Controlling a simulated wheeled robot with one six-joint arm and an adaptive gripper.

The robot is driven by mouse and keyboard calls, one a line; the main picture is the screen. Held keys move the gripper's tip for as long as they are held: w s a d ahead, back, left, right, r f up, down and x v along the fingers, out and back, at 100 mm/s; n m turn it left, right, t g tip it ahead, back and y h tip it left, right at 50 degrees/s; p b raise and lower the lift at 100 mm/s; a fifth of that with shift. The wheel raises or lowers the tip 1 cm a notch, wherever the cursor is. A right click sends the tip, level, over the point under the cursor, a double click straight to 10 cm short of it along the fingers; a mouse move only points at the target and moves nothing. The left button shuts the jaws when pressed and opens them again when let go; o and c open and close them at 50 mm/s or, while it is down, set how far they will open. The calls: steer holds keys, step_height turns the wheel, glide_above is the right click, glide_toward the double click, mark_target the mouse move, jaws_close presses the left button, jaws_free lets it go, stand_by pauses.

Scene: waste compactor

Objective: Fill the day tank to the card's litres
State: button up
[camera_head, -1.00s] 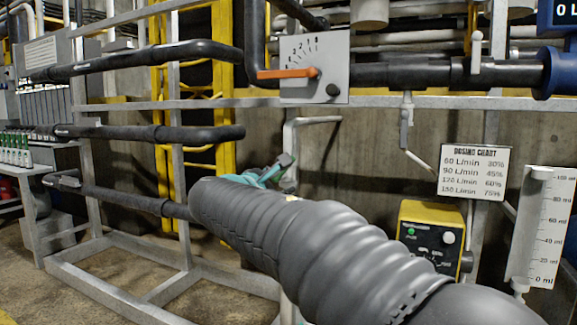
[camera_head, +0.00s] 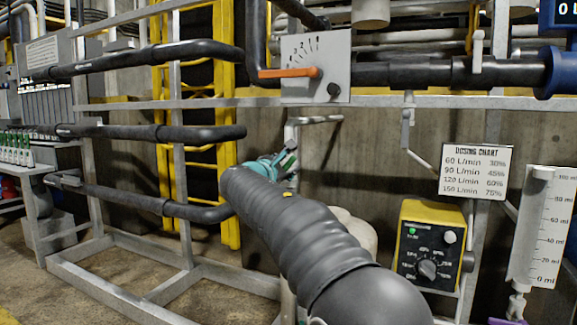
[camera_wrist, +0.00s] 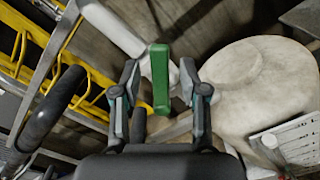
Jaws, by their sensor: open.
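My gripper (camera_wrist: 160,88) is open in the wrist view, its fingers on either side of a green bar-shaped handle (camera_wrist: 160,70). A gap shows on each side of the handle; I cannot tell whether it lies fully between the fingertips or beyond them. In the head view my gripper (camera_head: 284,164) is small and partly hidden behind my arm, by a grey pipe stand. A blue meter (camera_head: 560,14) at top right reads 0 L, cut off by the edge. An orange lever (camera_head: 288,72) points left on a scale plate (camera_head: 322,52). No card with a legible litre amount shows.
A dosing chart (camera_head: 475,172) lists L/min and percentages above a yellow-topped box (camera_head: 428,245) with a knob. A graduated cylinder (camera_head: 546,225) stands right. A pale rounded vessel (camera_wrist: 255,90) is right of my gripper; dark pipes (camera_head: 150,132) run left.

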steer(key=shift+x, duration=0.85)
jaws_close()
